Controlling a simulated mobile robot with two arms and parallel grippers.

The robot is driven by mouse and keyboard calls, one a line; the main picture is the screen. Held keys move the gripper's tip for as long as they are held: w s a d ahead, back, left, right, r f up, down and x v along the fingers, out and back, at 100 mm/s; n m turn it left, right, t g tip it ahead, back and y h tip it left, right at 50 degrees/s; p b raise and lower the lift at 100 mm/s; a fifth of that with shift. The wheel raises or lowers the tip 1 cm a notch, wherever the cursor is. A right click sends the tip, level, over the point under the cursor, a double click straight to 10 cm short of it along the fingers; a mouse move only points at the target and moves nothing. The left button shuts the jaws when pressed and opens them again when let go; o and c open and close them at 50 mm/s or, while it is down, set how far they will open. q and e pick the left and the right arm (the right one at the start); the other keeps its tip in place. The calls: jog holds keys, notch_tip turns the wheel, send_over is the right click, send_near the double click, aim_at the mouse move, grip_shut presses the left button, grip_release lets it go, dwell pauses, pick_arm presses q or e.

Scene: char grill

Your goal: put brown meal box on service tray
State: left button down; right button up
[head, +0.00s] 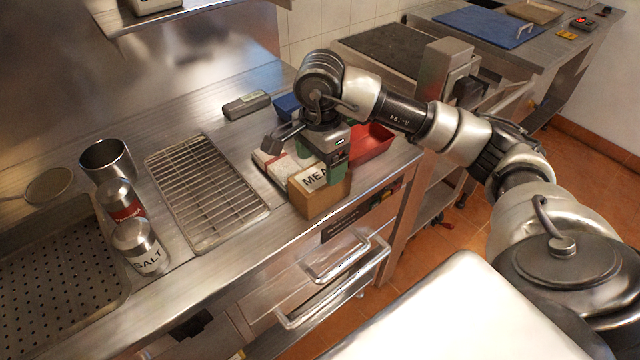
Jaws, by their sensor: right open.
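The brown meal box (318,200), with a white label reading "MEA…" on top, stands at the counter's front edge, right of the wire rack. My right gripper (322,164) is open, pointing down at the box. One green finger overlaps the box's right side in the picture; I cannot tell whether it touches. The gripper hides part of the box's top. A red tray (372,143) lies just right of the box, and a blue board (488,27) with a handle lies on the far counter. I cannot tell which is the service tray. My left gripper is not in view.
A wire rack (205,188), salt shaker (140,247), red-labelled shaker (120,200) and steel cup (107,160) stand left of the box. A white and red item (277,165) lies behind it. Drawer handles (335,258) jut out below the counter.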

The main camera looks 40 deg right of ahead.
aim_at(320, 186)
notch_tip(320, 186, down, 2)
jog(key=shift+f, duration=0.1)
jog(key=shift+f+p, duration=0.75)
jog(key=shift+f, duration=1.9)
jog(key=shift+w, duration=0.1)
jog(key=c, duration=0.8)
jog(key=shift+r, duration=0.1)
jog(key=shift+c, duration=0.2)
